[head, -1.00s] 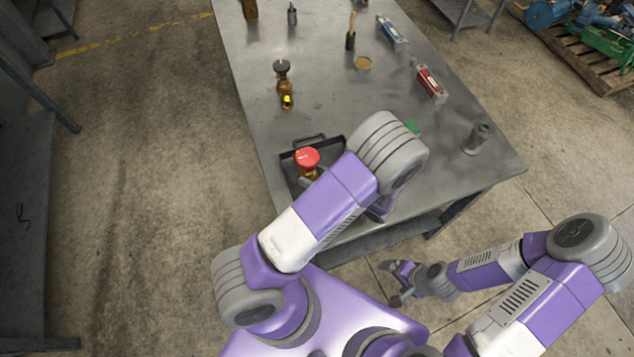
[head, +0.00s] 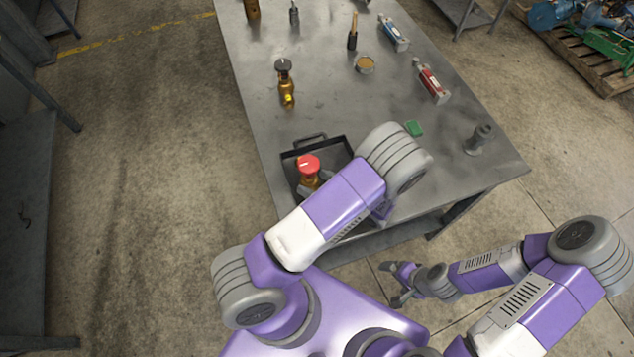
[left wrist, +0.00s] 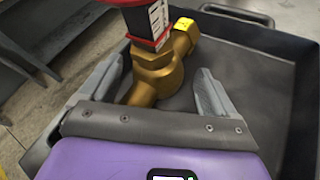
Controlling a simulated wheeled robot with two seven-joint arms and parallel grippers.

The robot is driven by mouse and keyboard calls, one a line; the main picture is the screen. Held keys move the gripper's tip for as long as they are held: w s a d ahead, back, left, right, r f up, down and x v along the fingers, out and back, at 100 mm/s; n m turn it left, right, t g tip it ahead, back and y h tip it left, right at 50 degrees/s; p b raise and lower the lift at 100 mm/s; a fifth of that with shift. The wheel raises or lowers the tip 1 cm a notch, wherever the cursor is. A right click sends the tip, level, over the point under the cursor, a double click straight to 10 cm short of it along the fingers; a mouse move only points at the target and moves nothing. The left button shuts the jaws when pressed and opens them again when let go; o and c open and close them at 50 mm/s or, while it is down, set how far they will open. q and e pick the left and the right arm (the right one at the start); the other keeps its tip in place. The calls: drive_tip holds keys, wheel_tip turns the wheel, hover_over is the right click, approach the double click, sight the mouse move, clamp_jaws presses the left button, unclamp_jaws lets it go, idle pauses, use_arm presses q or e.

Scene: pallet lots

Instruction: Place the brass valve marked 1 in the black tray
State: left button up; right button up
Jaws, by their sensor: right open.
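A brass valve with a red handwheel (head: 309,163) stands at the black tray (head: 342,145), inside its outline in the head view. In the left wrist view the valve (left wrist: 157,75) is over the floor of the tray (left wrist: 262,38), with a yellow patch on its side port. I cannot read its number. My left gripper (head: 313,186) is around the valve. Its fingers (left wrist: 160,75) are spread, with a clear gap to the valve on the right side. My right gripper (head: 392,284) is open and empty, off the table's front edge.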

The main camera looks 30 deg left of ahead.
use_arm(q)
drive_tip(key=shift+d+r, duration=0.2)
drive_tip(key=shift+d, duration=0.05)
drive_tip(key=v, duration=1.1)
drive_tip(key=shift+s+d, duration=0.15)
drive_tip(key=shift+d, duration=0.1)
